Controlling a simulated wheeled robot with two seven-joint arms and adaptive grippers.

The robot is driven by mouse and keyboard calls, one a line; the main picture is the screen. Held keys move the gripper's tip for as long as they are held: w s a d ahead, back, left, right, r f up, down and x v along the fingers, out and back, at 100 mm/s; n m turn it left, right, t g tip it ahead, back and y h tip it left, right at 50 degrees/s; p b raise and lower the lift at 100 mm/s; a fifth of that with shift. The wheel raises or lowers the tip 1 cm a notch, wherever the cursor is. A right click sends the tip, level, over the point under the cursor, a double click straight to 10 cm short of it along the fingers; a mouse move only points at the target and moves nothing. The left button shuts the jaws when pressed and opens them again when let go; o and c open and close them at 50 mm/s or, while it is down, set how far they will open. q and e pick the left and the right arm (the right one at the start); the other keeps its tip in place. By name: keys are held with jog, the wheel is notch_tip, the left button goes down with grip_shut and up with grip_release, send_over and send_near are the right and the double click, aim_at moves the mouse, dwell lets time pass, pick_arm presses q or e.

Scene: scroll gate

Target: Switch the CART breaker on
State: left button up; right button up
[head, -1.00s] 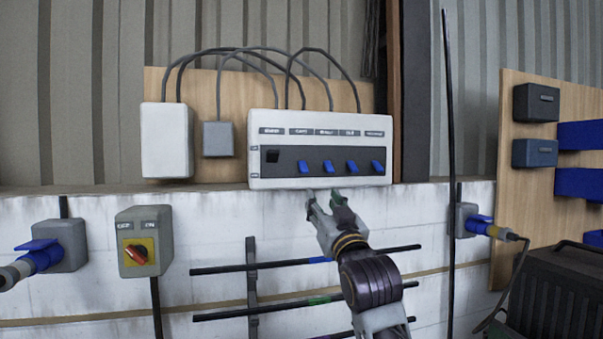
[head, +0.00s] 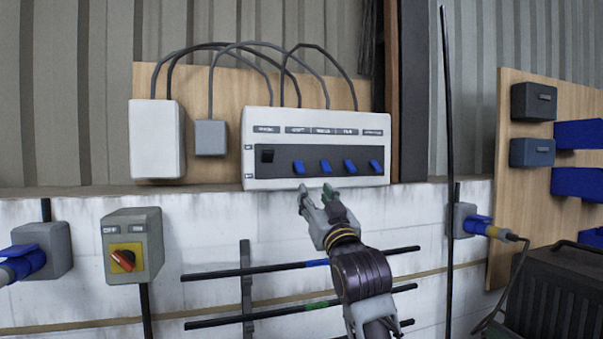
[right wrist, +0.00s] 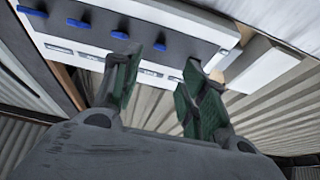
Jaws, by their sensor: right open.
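The white breaker panel (head: 315,120) hangs on a wooden board. Its dark strip holds a black rocker (head: 267,156) at the left and several blue levers to its right. The leftmost blue lever (head: 299,166) is under the second label, which seems to read CART; it is tilted down like the other blue ones, while the black rocker sits higher. My right gripper (head: 316,190) is open and empty just below the panel's bottom edge, under the two leftmost blue levers. In the right wrist view its fingers (right wrist: 164,62) are spread before the panel (right wrist: 95,52). My left gripper is not in view.
A grey box with a red rotary switch (head: 124,259) and a blue plug socket (head: 28,262) are at the left. Dark rods (head: 290,268) cross the white wall behind my right arm. A thin black pole (head: 447,150) stands right of the panel.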

jog(key=p, duration=0.2)
send_near(302, 172)
jog(key=shift+w, duration=0.8)
jog(key=shift+p+x, duration=1.25)
jog(key=shift+x, duration=3.1)
jog(key=shift+s+a+r, duration=0.15)
jog(key=shift+r, duration=0.05)
grip_shut()
